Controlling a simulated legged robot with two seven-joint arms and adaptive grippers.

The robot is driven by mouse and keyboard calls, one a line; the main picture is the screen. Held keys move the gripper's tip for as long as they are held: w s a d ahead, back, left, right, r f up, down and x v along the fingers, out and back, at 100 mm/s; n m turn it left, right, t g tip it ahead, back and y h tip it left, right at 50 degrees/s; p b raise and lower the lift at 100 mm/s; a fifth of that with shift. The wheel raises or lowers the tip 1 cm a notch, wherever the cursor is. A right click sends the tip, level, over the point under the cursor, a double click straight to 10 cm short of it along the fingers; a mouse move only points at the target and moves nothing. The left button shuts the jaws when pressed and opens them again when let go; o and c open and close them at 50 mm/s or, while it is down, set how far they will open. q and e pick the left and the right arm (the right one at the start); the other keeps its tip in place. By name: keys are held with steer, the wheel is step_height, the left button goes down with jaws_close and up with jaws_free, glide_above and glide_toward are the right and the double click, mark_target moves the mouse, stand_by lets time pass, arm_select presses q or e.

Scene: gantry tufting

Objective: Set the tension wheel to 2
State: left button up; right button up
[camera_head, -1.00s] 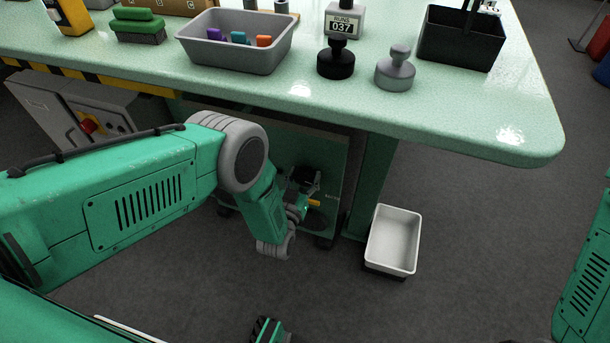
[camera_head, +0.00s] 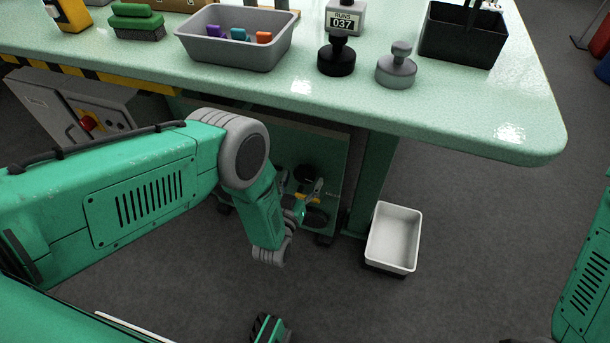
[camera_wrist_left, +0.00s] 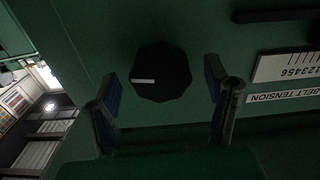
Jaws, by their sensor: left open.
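The tension wheel shows in the left wrist view as a dark, many-sided knob (camera_wrist_left: 161,72) with a short white pointer mark toward its left side. It sits on a dark green panel (camera_wrist_left: 215,30). My left gripper (camera_wrist_left: 160,78) is open, with one finger on each side of the knob; contact is not clear. A white scale plate (camera_wrist_left: 292,66) with digits and a "BELT TENSION" label (camera_wrist_left: 286,94) lie right of the knob, upside down. In the head view my left gripper (camera_head: 306,192) is under the table at the green cabinet (camera_head: 338,160), small and partly hidden by my wrist.
The green table (camera_head: 450,115) overhangs the cabinet. A table leg (camera_head: 374,185) and a white bin (camera_head: 394,237) stand right of my gripper. A grey box with a red knob (camera_head: 92,115) is at left. A grey tray (camera_head: 235,53) and stamps are on the table.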

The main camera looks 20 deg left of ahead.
arm_select(q)
steer(key=s, duration=1)
steer(key=shift+a, duration=0.15)
steer(key=shift+f, duration=0.1)
steer(key=s+a+f+m+g, duration=0.1)
steer(key=s+a+f+g, duration=0.1)
steer(key=s+a+g, duration=0.7)
steer(key=s+a+r+g, duration=0.1)
steer(key=s+r+g, duration=0.25)
steer(key=s, duration=0.45)
steer(key=s+a+r+g, duration=0.1)
steer(key=s+r+g, duration=0.2)
steer(key=s+g, duration=0.3)
step_height(320, 180, up, 12)
steer(key=s+t+p, duration=0.1)
steer(key=p, duration=1.1)
steer(key=shift+s+y, duration=0.3)
steer(key=shift+s, duration=0.05)
